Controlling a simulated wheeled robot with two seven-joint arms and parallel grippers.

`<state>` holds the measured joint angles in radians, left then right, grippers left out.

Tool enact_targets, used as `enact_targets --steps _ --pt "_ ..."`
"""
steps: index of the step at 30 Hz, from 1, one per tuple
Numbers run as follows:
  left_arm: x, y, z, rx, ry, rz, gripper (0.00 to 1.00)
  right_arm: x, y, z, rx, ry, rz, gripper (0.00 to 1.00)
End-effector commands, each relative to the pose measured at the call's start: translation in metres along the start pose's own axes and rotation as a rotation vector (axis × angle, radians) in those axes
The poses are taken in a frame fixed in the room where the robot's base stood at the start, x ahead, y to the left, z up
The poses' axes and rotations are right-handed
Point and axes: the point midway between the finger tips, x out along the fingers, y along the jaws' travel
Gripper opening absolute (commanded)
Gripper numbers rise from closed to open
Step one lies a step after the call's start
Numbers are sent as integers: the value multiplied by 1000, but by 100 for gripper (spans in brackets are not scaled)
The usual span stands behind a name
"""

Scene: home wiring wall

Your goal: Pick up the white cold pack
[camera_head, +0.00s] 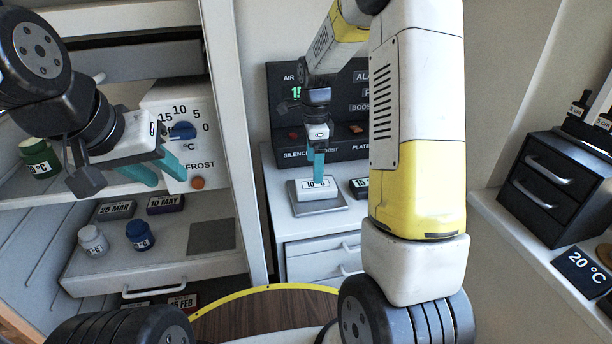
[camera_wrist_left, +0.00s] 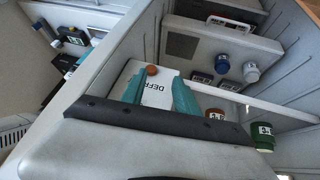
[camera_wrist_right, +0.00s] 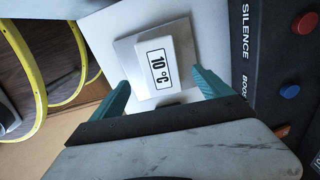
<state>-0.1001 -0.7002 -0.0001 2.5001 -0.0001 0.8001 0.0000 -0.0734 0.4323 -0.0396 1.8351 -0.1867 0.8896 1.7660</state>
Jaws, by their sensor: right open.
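The white cold pack (camera_head: 313,190) is a block labelled 10 °C. It lies on a square grey metal plate (camera_head: 322,207) on top of a white drawer cabinet. My right gripper (camera_head: 318,168) points down just above the pack. In the right wrist view the pack (camera_wrist_right: 157,65) shows between the two spread teal fingers, which hold nothing. Whether a finger touches it I cannot tell. My left gripper (camera_head: 160,168) is at the left, in front of the white defrost dial panel (camera_head: 178,130). Its teal fingers are apart and empty.
A dark control panel (camera_head: 345,150) stands behind the plate, with a small dark labelled block (camera_head: 360,187) to the right. An open fridge on the left holds a white jar (camera_head: 93,241), a blue jar (camera_head: 140,235) and dated blocks. A black drawer box (camera_head: 555,185) stands right.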

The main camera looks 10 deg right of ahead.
Motion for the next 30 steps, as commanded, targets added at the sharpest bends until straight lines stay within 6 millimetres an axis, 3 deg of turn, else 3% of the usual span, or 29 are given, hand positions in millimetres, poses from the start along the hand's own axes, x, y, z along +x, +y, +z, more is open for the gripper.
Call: enact_targets --steps 13,23,30 --pt "0 0 0 0 0 0 36 59 0 -5 -1 -1 2 89" --pt "0 0 0 0 0 0 36 68 -1 -5 -3 -1 -1 89" --pt "0 0 0 0 0 0 36 68 -1 -5 -3 -1 -1 44"
